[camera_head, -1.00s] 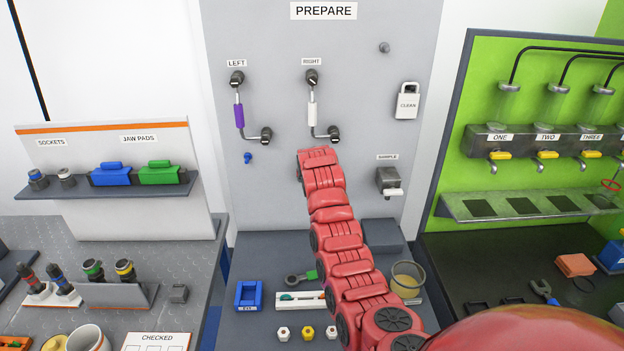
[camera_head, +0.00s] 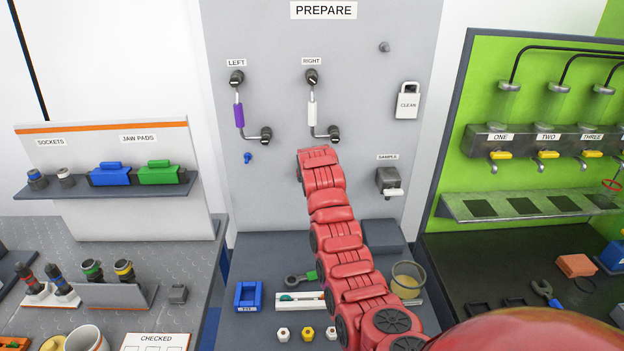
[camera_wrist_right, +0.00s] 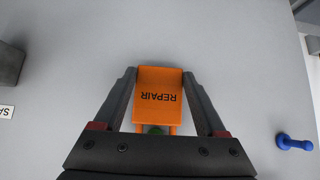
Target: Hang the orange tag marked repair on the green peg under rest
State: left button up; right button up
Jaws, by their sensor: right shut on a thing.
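The orange tag (camera_wrist_right: 158,86) shows in the right wrist view, with REPAIR upside down on its face. My right gripper (camera_wrist_right: 161,74) is shut on it, a finger at each side. Two orange strips run from the tag toward the palm. Between them shows a small piece of the green peg (camera_wrist_right: 157,130), mostly hidden by the tag and the gripper. I cannot tell whether the tag's loop is around the peg or only in front of it. In the head view my right arm hides the tag, the green peg and the gripper. My left gripper is not in view.
A blue peg (camera_head: 248,157) juts from the grey panel (camera_head: 270,200); it also shows in the right wrist view (camera_wrist_right: 295,143). Two handles (camera_head: 239,115) (camera_head: 312,115), a white CLEAN tag (camera_head: 408,102) and the sample fitting (camera_head: 389,180) are on the panel around my arm.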

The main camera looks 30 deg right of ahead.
jog(key=shift+f, duration=0.15)
jog(key=o, duration=1.3)
jog(key=shift+c, duration=0.2)
jog(key=v, duration=1.7)
jog(key=shift+p, duration=0.45)
